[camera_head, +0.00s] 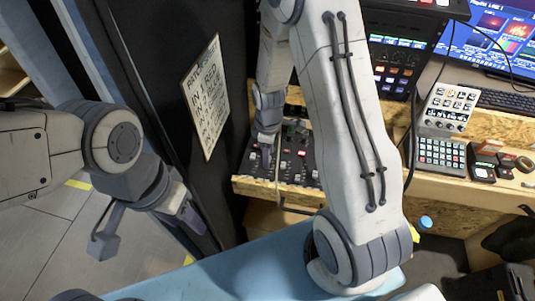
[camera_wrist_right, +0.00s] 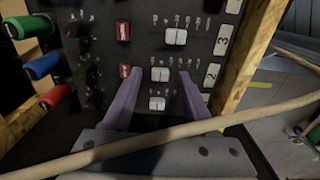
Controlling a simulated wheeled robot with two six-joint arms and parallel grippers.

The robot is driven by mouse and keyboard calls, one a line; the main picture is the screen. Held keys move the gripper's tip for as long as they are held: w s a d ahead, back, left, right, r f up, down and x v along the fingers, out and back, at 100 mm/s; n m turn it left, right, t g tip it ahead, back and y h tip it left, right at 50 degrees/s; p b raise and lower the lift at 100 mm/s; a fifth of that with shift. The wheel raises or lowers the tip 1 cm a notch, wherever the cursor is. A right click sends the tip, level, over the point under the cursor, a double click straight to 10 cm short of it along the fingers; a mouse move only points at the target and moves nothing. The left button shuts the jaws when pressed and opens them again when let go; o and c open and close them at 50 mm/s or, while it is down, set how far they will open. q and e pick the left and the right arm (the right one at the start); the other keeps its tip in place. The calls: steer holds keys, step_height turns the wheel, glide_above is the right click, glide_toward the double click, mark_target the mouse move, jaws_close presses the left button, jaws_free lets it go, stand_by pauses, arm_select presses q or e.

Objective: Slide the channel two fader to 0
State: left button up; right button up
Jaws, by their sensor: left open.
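The mixer panel (camera_head: 300,152) stands in a wooden desk bay and fills the right wrist view (camera_wrist_right: 185,58). White fader caps sit in a row there. The cap level with the label 2 (camera_wrist_right: 211,74), the channel two fader (camera_wrist_right: 160,74), lies between the fingertips of my right gripper (camera_wrist_right: 159,72). The purple fingers are apart on either side, with gaps to the cap visible. Another white cap (camera_wrist_right: 157,103) shows nearer, between the fingers. In the head view my right gripper (camera_head: 270,155) is over the panel's left part. My left gripper (camera_head: 148,225) is open and empty, away from the panel.
A tan cable or rod (camera_wrist_right: 150,143) crosses in front of my right gripper. A wooden edge (camera_wrist_right: 250,45) borders the panel. Coloured plugs (camera_wrist_right: 40,65) stick out on the other side. A keypad (camera_head: 440,152) and keyboard (camera_head: 495,98) are on the desk. A dark cabinet with a sign (camera_head: 206,98) stands left.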

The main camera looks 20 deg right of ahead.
steer(key=shift+r, duration=0.1)
step_height(320, 180, up, 10)
steer(key=shift+r, duration=0.15)
stand_by(0.5)
steer(key=s+a+r+m, duration=0.1)
steer(key=s+a+r, duration=0.2)
steer(key=s, duration=0.4)
steer(key=s+a+r+m, duration=0.1)
steer(key=s+a+r, duration=0.2)
steer(key=s+a, duration=0.3)
steer(key=s+a+r+m+y, duration=0.1)
steer(key=s+a+r+m, duration=0.1)
steer(key=s+a, duration=0.3)
steer(key=s+r, duration=0.1)
steer(key=s, duration=0.2)
steer(key=shift+w+a, duration=0.1)
stand_by(2.0)
